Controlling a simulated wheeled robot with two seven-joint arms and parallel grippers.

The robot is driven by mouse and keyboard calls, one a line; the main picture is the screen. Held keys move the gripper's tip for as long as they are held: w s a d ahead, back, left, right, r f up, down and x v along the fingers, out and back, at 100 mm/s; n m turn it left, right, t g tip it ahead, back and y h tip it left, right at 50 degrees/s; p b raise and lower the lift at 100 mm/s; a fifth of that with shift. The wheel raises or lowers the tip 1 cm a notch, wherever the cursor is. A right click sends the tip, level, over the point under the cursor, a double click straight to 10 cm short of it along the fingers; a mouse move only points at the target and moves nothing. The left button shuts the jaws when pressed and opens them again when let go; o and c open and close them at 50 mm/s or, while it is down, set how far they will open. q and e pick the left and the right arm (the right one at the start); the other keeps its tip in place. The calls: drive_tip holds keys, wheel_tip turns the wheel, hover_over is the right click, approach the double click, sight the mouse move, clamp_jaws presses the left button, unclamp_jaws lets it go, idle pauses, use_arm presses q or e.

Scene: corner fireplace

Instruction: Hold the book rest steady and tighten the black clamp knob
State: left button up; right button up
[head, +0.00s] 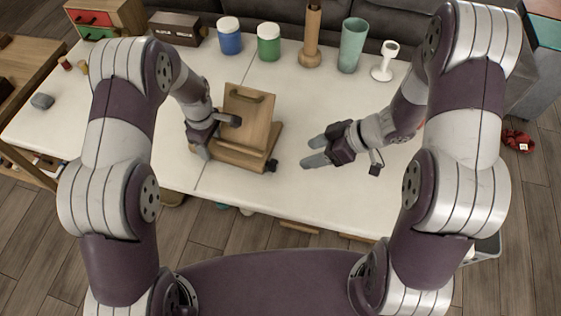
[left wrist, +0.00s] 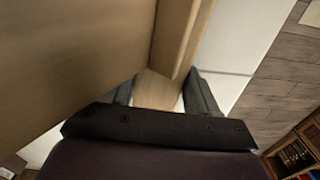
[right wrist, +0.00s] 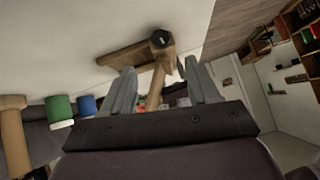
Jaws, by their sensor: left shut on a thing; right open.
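The wooden book rest (head: 249,118) stands on the white table left of centre, with an upright board and a flat base. My left gripper (head: 222,121) is shut on the book rest at its left side; the left wrist view shows wood (left wrist: 158,90) between the fingers. The black clamp knob (head: 272,165) sits at the base's front right corner. It also shows in the right wrist view (right wrist: 161,39). My right gripper (head: 318,152) is open and empty, right of the knob and apart from it, with its fingers pointing towards the book rest.
A blue jar (head: 229,40), a green jar (head: 268,45), a wooden bottle (head: 311,40), a teal cup (head: 352,46) and a white goblet (head: 385,62) line the back of the table (head: 290,200). The table between the knob and my right gripper is clear.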

sight(277, 165)
drive_tip(key=x, duration=1.1)
drive_tip(key=shift+a+f, duration=0.15)
drive_tip(key=shift+a, duration=0.05)
